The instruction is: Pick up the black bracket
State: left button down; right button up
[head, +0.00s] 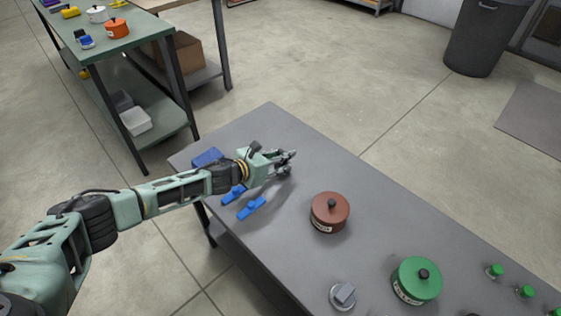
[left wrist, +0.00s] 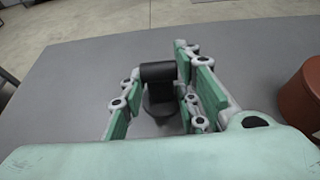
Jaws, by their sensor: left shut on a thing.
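The black bracket (left wrist: 158,72) is between the two fingers of my left gripper in the left wrist view. It shows a dark rounded upper part, with a darker round part below it. My left gripper (head: 290,162) reaches over the far left part of the grey table (head: 310,145) in the head view, its fingers shut on the bracket. In the head view the fingers mostly hide the bracket. I cannot tell whether it touches the table. My right gripper is not in view.
Two blue pieces (head: 251,207) and a blue block (head: 207,158) lie by my left forearm. A red-brown lidded pot (head: 330,212), green pot (head: 417,280), grey knobbed piece (head: 343,296) and green-topped items (head: 495,270) stand rightward. The table beyond my gripper is clear.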

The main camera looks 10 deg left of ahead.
pick_arm(q)
notch_tip(320, 180, up, 3)
jog(key=shift+w+f, duration=0.1)
jog(key=shift+f, duration=0.05)
jog(key=s+d+r+p, duration=0.2)
jog(key=d+r, duration=0.4)
jog(key=d, duration=0.5)
jog(key=shift+s+d, duration=0.2)
jog(key=shift+s, duration=0.2)
jog(key=shift+r, duration=0.15)
